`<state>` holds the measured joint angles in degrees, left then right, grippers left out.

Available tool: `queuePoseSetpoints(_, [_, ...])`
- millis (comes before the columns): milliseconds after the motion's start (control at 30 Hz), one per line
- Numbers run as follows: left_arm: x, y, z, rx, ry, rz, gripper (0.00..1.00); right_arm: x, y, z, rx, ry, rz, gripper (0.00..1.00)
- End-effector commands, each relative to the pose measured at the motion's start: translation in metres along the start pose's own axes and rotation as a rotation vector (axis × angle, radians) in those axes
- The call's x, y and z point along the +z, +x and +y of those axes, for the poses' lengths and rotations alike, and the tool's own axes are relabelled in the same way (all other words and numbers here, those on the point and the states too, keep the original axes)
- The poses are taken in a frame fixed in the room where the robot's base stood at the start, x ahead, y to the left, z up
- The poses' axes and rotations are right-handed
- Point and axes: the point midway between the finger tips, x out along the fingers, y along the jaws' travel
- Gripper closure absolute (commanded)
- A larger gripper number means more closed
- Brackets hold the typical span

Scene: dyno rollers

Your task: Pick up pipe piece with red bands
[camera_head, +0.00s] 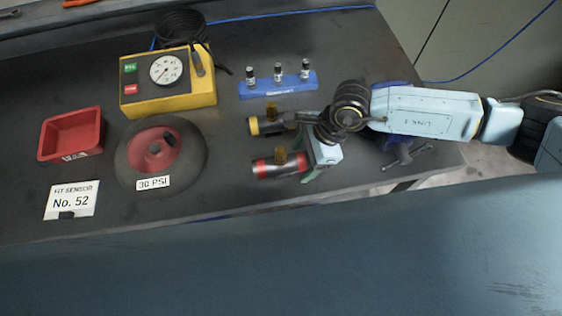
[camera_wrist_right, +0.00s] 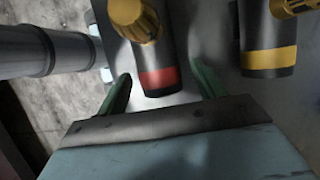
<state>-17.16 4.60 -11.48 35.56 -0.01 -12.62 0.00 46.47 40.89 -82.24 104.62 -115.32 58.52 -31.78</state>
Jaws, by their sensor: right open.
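The pipe piece with red bands (camera_head: 279,166) lies on the dark bench, a dark cylinder with a brown-yellow knob on top. It also shows in the right wrist view (camera_wrist_right: 153,57), one red-banded end toward my gripper. My right gripper (camera_head: 304,166) is at the right end of this pipe. In the wrist view its two green fingers (camera_wrist_right: 161,75) are spread apart, one on each side of the pipe's end, with gaps visible. A similar pipe piece with yellow bands (camera_head: 264,125) lies just behind it, and to the right in the wrist view (camera_wrist_right: 268,55). My left gripper is not in view.
A blue stand with several small fittings (camera_head: 278,87) is behind the pipes. A wheel (camera_head: 190,180), a yellow gauge box (camera_head: 185,98) and a red tray (camera_head: 72,148) stand to the left. A vise (camera_head: 405,155) is at the bench's right end, by my right arm.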

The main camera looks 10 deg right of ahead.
Motion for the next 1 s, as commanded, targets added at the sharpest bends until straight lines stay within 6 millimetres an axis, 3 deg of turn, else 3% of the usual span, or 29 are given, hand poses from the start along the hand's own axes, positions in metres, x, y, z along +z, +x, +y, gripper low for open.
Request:
queuePoseSetpoints(67, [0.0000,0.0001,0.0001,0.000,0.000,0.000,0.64,0.0000,-0.0002,0.0000,0.000,0.000,0.000,0.31])
queuePoseSetpoints(600, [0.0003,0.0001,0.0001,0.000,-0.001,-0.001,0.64,0.0002,-0.0009,-0.0002,0.000,0.000,-0.001,1.00])
queuePoseSetpoints(1000, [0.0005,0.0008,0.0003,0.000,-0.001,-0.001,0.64,0.0046,-0.0090,-0.0017,-0.004,-0.003,-0.006,1.00])
